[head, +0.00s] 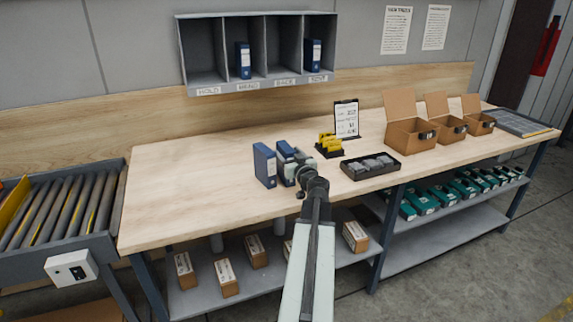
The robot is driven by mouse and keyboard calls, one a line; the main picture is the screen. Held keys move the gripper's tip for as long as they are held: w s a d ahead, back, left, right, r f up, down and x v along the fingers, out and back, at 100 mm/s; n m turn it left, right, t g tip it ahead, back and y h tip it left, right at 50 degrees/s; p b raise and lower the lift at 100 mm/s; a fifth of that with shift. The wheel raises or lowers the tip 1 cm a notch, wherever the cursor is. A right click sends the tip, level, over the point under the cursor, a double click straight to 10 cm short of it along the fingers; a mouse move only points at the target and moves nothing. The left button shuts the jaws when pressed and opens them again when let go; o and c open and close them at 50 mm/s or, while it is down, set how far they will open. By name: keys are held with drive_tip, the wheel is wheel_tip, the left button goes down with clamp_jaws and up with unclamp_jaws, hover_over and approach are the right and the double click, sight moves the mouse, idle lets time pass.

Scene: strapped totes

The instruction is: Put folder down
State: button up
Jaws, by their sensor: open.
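Two blue folders stand upright side by side on the wooden table. The left folder (264,165) is clear of my gripper. The right folder (285,155) is partly hidden behind my gripper (296,167). My gripper is open, with its end right at this folder's right side. I cannot tell whether the fingers are around the folder or touch it. The folder's base appears to be on the tabletop.
A wall rack (258,87) above holds one blue folder (243,60) in its second compartment and another (313,56) in its fourth. Right of my gripper are a yellow-filled holder (329,153), a black tray (347,173), a clipboard (346,119) and cardboard boxes (410,135). The table's left is clear.

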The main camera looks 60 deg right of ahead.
drive_tip(key=x, duration=0.3)
drive_tip(key=shift+a, duration=0.1)
clamp_jaws()
idle(1.2)
